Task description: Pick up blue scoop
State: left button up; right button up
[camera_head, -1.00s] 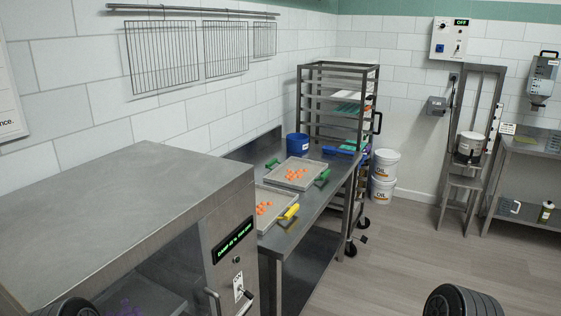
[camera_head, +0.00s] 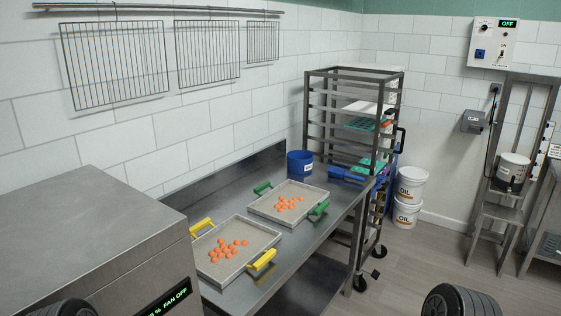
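The blue scoop (camera_head: 345,174) lies at the far end of the steel table (camera_head: 290,262), close to the rack. Its handle appears to point left, toward a blue tub (camera_head: 300,163); its far end is partly hard to make out against the rack. Only dark rounded parts of my arms show at the bottom edge, at the lower left and lower right. Neither gripper's fingers are in view, and both arms are well away from the scoop.
Two trays with orange gummies, one with yellow handles (camera_head: 205,270) and one with green handles (camera_head: 262,208), sit on the table. A wheeled rack (camera_head: 306,112) stands behind it, with white oil buckets (camera_head: 411,185) beside it. A steel cabinet (camera_head: 110,225) fills the lower left. Floor is free at right.

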aim_at(346, 175)
jog(key=i+l, duration=0.25)
jog(key=i+l+u, duration=0.15)
jog(key=l, duration=0.35)
jog(key=i+l, duration=0.25)
jog(key=i+l+u, duration=0.1)
jog(key=l, duration=0.4)
jog(key=i+l+u, duration=0.1)
jog(key=i+l, duration=0.4)
jog(key=l, duration=0.35)
jog(key=i+l+u, duration=0.15)
jog(key=l, duration=0.25)
jog(key=i+l, duration=0.2)
jog(key=l, duration=0.25)
jog(key=i+l+u, duration=0.1)
jog(key=l, duration=0.6)
jog(key=i+l+u, duration=0.15)
jog(key=l, duration=0.6)
jog(key=i+l+u, duration=0.1)
jog(key=i+l, duration=0.15)
jog(key=l, duration=0.5)
jog(key=i+l+u, duration=0.1)
jog(key=l, duration=0.65)
jog(key=l+u, duration=0.1)
jog(key=l, duration=0.65)
jog(key=i, duration=0.05)
